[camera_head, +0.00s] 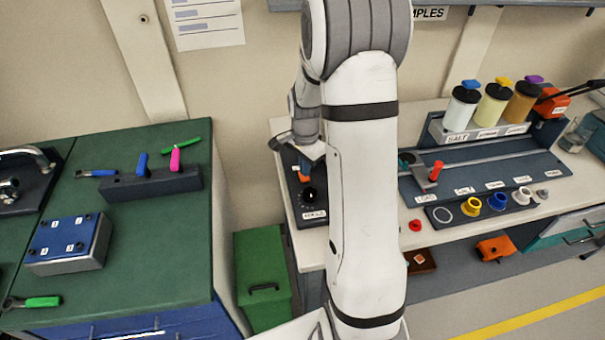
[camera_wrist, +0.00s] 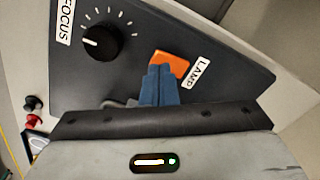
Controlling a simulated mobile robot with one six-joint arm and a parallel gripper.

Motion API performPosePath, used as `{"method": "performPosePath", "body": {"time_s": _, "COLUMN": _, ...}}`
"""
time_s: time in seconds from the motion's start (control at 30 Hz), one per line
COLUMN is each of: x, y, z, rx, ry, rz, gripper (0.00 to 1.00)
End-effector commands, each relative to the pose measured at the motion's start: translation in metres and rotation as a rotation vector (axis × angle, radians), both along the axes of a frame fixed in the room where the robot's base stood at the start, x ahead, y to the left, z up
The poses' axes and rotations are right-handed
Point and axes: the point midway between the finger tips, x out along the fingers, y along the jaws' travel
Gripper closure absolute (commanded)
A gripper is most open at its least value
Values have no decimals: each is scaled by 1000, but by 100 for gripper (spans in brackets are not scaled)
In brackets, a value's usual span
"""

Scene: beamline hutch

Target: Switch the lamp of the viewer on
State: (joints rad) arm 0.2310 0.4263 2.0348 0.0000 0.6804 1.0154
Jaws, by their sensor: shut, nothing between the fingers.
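The lamp switch (camera_wrist: 172,64) is an orange rocker beside a white "LAMP" label (camera_wrist: 197,73) on the dark viewer panel (camera_wrist: 90,80). My gripper (camera_wrist: 158,72) is shut and empty, its blue fingertips right at the near edge of the switch and overlapping it in the wrist view. I cannot tell whether they touch it. A black focus knob (camera_wrist: 102,43) with a white pointer line sits on the same panel, next to a "FOCUS" label. In the head view the viewer (camera_head: 311,214) stands at the left end of the white bench, and the orange switch (camera_head: 303,176) shows just below my gripper (camera_head: 304,164).
My arm hides part of the bench (camera_head: 425,238). To the right are a dark rail fixture (camera_head: 480,185), colored rings and several capped jars (camera_head: 495,104). A green-topped bench (camera_head: 150,245) with tools stands left, a green bin (camera_head: 262,270) between.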

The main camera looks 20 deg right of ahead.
Motion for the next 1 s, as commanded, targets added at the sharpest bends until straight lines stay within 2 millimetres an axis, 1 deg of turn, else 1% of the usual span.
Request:
{"method": "performPosePath", "body": {"time_s": 0.27, "x": 0, "y": 0, "z": -1, "rx": 0, "ry": 0, "rz": 0, "gripper": 100}}
{"method": "performPosePath", "body": {"time_s": 1.0, "x": 0, "y": 0, "z": -12, "rx": 0, "ry": 0, "rz": 0, "gripper": 100}}
